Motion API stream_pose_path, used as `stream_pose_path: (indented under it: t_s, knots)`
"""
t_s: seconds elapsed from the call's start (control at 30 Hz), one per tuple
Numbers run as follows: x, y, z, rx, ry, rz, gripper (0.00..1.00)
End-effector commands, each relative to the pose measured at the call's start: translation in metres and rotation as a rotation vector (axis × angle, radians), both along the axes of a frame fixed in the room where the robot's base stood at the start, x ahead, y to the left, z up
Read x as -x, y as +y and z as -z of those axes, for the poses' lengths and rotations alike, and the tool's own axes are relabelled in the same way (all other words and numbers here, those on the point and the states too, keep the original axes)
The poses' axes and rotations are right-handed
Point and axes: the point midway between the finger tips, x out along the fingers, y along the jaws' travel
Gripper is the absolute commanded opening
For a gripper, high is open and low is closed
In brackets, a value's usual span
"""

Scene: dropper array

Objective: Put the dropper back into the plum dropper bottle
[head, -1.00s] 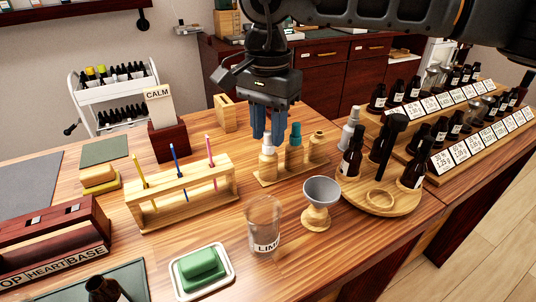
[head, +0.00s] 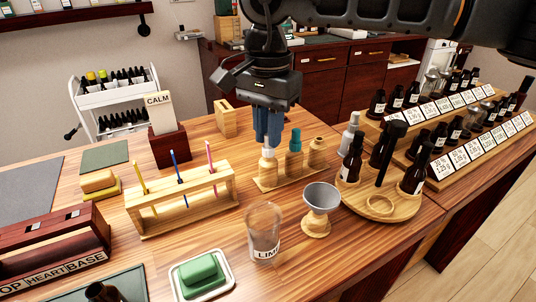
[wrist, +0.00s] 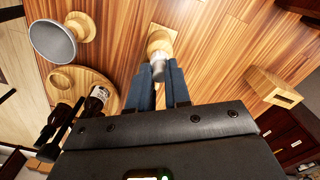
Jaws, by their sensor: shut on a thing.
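My gripper (head: 268,138) points straight down over a small wooden stand (head: 266,184) on the table. Its blue fingers are shut on the pale grey-white top (head: 269,153) of the stand's left, wood-coloured piece (head: 269,168). In the wrist view the fingers (wrist: 158,72) close on the grey top (wrist: 159,65), above the tan piece (wrist: 160,42). The middle piece (head: 294,158) has a teal top, and the right one (head: 317,153) is plain wood without a coloured top. Whether the held top is a dropper is unclear. I cannot pick out a plum-coloured bottle.
A round wooden tray (head: 400,207) with dark bottles stands right of the stand, with a grey funnel cup (head: 321,196) in front. A glass (head: 264,232) and a rack with coloured sticks (head: 180,203) stand nearby. Bare table lies left of the stand.

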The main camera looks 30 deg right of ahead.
Motion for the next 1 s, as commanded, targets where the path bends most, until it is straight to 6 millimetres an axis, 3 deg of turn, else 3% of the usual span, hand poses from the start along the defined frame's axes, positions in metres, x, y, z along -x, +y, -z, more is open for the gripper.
stream_pose_path:
  t_s: [0.57,1.0]
  knots:
    - [0.000,0.000,-0.009,0.001,-0.002,0.000,0.09]
    - [0.000,0.000,-0.055,0.002,-0.001,0.000,0.09]
